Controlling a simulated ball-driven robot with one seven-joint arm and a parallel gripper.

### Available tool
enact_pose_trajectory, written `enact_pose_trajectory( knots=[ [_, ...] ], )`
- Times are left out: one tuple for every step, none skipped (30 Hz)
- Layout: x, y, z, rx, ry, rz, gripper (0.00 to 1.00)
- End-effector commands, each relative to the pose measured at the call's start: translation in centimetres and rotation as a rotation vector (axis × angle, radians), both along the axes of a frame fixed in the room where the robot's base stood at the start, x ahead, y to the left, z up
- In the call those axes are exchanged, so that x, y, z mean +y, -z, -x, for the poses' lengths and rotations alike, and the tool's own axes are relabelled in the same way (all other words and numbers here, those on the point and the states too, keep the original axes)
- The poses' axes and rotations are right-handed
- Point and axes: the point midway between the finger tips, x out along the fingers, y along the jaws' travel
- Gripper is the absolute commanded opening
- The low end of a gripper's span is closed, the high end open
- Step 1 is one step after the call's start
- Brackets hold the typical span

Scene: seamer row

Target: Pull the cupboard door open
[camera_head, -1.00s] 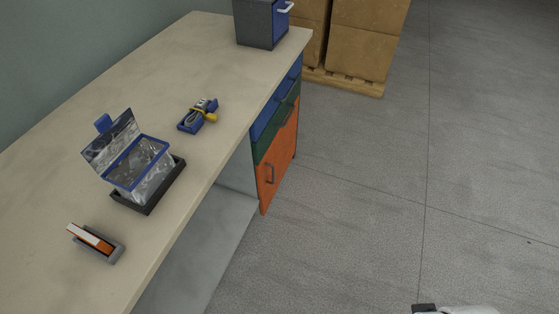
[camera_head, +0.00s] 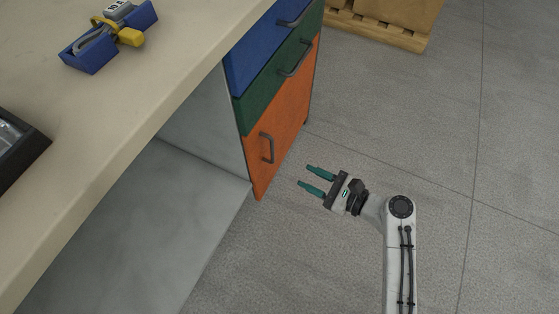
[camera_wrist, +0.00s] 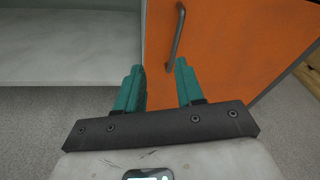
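The cupboard door (camera_head: 283,118) is orange and sits below a green drawer and a blue drawer at the end of the workbench. It looks shut. Its dark bar handle (camera_head: 267,148) stands upright near the door's left edge. My gripper (camera_head: 312,178) is open and empty, to the right of the handle in the head view, with its teal fingers pointing toward the door. In the wrist view the handle (camera_wrist: 178,35) is ahead of the fingers, closest to the right fingertip and slightly left of it. The fingers (camera_wrist: 158,70) appear apart from the handle.
The green drawer (camera_head: 268,94) and blue drawer (camera_head: 250,58) have protruding handles above the door. An open bay (camera_head: 150,210) lies left of the cupboard. A blue tray (camera_head: 90,55) with tools is on the benchtop. A pallet (camera_head: 385,32) stands behind; the right floor is clear.

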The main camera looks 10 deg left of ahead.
Motion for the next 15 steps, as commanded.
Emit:
enact_pose_trajectory(
  knots=[
    [0.3,1.5,-1.0,0.042,0.024,-0.073,0.37],
    [0.4,1.6,-1.5,0.069,0.037,-0.115,0.37],
    [0.6,1.6,-2.0,0.099,0.052,-0.163,0.37],
    [0.7,1.6,-2.4,0.119,0.061,-0.196,0.37],
    [0.7,1.6,-2.7,0.137,0.070,-0.222,0.37],
    [0.8,1.6,-3.0,0.156,0.078,-0.251,0.37],
    [0.8,1.6,-3.1,0.168,0.082,-0.269,0.37],
    [0.9,1.6,-3.3,0.176,0.085,-0.283,0.37],
    [1.0,1.5,-3.5,0.184,0.087,-0.294,0.37],
    [1.2,1.5,-3.6,0.188,0.089,-0.300,0.37],
    [1.4,1.5,-3.8,0.191,0.089,-0.303,0.37],
    [1.7,1.4,-4.0,0.191,0.088,-0.306,0.37],
    [2.0,1.4,-4.1,0.190,0.087,-0.305,0.37],
    [2.3,1.4,-4.3,0.190,0.087,-0.305,0.37],
    [2.9,1.5,-4.6,0.189,0.087,-0.304,0.37]
  ],
)
